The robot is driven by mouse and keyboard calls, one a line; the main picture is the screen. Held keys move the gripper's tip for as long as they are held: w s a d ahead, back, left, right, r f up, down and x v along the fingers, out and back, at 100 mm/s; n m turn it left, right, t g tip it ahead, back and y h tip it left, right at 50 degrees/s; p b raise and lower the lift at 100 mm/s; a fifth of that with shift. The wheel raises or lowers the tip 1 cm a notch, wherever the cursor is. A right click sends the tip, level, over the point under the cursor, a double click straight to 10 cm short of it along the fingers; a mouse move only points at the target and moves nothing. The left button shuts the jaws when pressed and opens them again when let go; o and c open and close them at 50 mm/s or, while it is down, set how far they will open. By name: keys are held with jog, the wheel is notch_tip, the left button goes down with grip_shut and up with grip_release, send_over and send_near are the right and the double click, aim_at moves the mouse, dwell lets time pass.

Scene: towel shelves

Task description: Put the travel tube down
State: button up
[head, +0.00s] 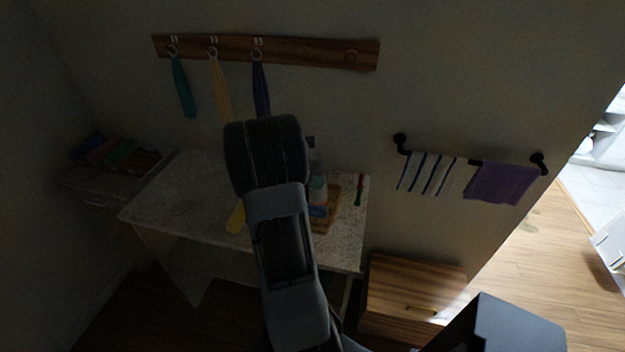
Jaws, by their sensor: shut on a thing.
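My arm reaches up across the middle of the head view, over the marble-look table (165,205). My gripper is hidden behind my own arm, so its jaws and anything in them cannot be seen. A small yellow object (236,218) shows just left of my arm, over the table; I cannot tell whether it is the travel tube. A pale bottle-like item (318,190) and a wooden tray (334,212) show just right of my arm, partly covered by it.
A slim red and green item (359,188) lies near the table's right end. The table's left part looks clear. A wooden cabinet (415,290) stands at right. Towels hang from a peg rail (320,55) and a black bar (402,145). Folded cloths (115,152) lie far left.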

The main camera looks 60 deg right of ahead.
notch_tip(320, 180, down, 2)
jog(key=shift+f, duration=0.15)
jog(key=shift+f, duration=0.15)
jog(key=shift+f, duration=0.5)
